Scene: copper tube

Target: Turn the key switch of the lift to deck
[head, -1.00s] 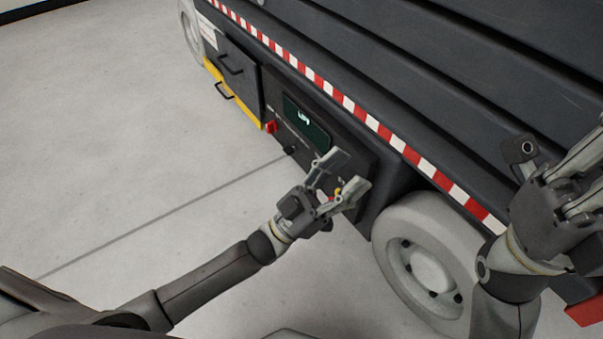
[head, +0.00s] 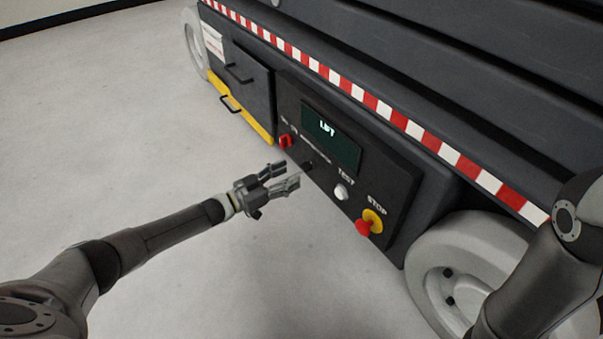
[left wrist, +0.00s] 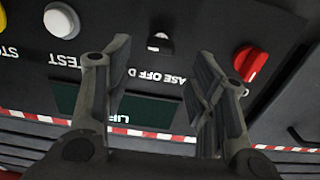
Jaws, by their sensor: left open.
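The lift's control panel (head: 395,190) is on the side of the dark machine. Its key switch (head: 307,166) is a small dark part below the display, partly beside my fingertips. In the left wrist view the key switch (left wrist: 159,42) shows upside down between the fingers, with lettering reading "BASE OFF D" and the rest hidden by a finger. My left gripper (head: 289,175) is open and empty, just left of the key switch, fingers toward the panel. Whether it touches the switch I cannot tell. My right gripper is out of view; only its arm shows at the right.
A red knob (head: 286,141) sits left of the key switch. A white TEST button (head: 341,191) and a red STOP button (head: 368,222) on yellow sit to its right. The display (head: 331,138) reads LIFT. A wheel (head: 455,275) stands at right. The floor at left is clear.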

